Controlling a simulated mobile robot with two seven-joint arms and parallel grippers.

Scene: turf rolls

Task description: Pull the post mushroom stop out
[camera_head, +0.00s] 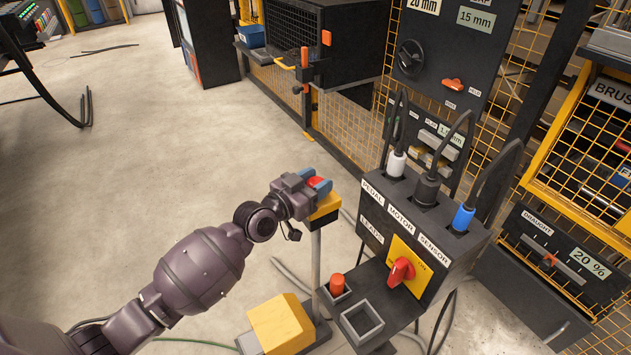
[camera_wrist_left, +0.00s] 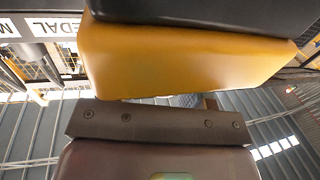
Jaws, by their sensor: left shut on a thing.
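The post mushroom stop has a red button head (camera_head: 316,182) on a yellow box (camera_head: 326,207) atop a thin grey post (camera_head: 316,255). My left gripper (camera_head: 314,181) reaches in from the left, its blue-tipped fingers on both sides of the red head, shut on it. The fingers hide part of the head. In the left wrist view the yellow box (camera_wrist_left: 185,60) fills the upper middle; the red head does not show there. My right gripper is in neither view.
Right of the post stands a dark control box (camera_head: 410,225) with cable plugs and a red rotary switch (camera_head: 401,271). Below are a yellow pedal cover (camera_head: 281,322) and a grey open tray (camera_head: 361,322). Open concrete floor (camera_head: 170,150) lies to the left.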

